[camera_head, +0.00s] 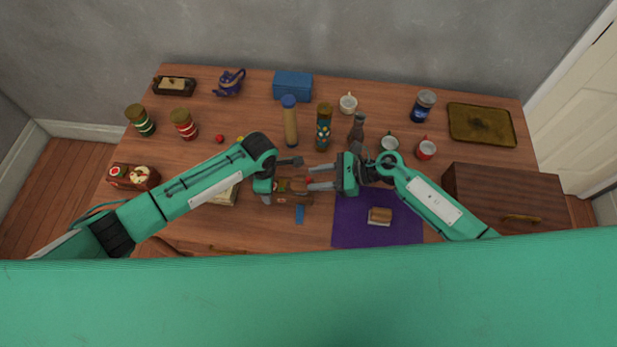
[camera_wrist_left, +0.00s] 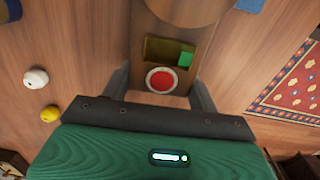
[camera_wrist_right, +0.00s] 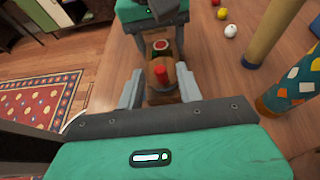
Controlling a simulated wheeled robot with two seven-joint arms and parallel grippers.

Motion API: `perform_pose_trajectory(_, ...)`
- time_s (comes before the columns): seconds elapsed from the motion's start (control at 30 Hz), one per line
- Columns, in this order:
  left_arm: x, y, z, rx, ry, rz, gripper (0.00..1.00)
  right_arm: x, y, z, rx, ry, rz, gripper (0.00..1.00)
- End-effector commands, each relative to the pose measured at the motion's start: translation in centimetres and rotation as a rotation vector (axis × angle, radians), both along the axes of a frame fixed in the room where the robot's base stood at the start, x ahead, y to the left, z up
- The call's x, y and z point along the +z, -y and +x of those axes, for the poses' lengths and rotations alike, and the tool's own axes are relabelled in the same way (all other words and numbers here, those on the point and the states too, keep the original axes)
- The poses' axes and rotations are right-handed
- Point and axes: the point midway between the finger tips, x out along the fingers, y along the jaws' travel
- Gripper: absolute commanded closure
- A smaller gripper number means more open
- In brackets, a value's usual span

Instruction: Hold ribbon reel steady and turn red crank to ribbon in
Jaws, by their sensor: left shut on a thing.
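The ribbon reel (camera_head: 293,199), a brown wooden body, stands on the table in front of me. My left gripper (camera_head: 284,180) is shut on its body; in the left wrist view the fingers lie on both sides of the wood (camera_wrist_left: 140,72), near a red round part (camera_wrist_left: 161,79) and a green piece (camera_wrist_left: 186,59). My right gripper (camera_head: 312,178) is open at the reel's right side. In the right wrist view the red crank knob (camera_wrist_right: 160,73) stands between its fingers, with gaps visible. A blue strip (camera_head: 299,213) lies at the reel's near side; the arms partly hide the reel.
A purple mat (camera_head: 350,232) with a sandwich-like block (camera_head: 380,216) lies right of the reel. A tan cylinder (camera_head: 291,125) and a patterned cylinder (camera_head: 323,130) stand behind it. A wooden box (camera_head: 505,190) is at the right. Small balls (camera_head: 220,139) lie back left.

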Motion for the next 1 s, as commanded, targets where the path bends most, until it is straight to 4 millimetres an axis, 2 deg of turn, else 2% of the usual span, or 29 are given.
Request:
perform_pose_trajectory(0.03,0.0,0.0,0.0,0.000,0.000,0.000,0.74,-0.2,-0.8,0.1,0.000,-0.001,0.002,0.64)
perform_pose_trajectory(0.2,0.0,0.0,0.0,0.000,0.000,0.000,0.74,-0.9,-2.3,0.4,-0.001,0.000,0.000,0.64)
perform_pose_trajectory(0.57,0.0,0.0,0.0,0.000,0.000,0.000,0.74,-1.1,-2.8,0.4,-0.001,0.001,-0.001,0.64)
perform_pose_trajectory(0.77,0.0,0.0,0.0,0.000,0.000,0.000,0.74,-1.1,-2.7,0.4,-0.001,0.000,-0.001,1.00)
perform_pose_trajectory(1.0,0.0,0.0,0.0,0.000,0.000,0.000,0.74,-1.2,-2.7,0.3,-0.009,0.000,-0.001,1.00)
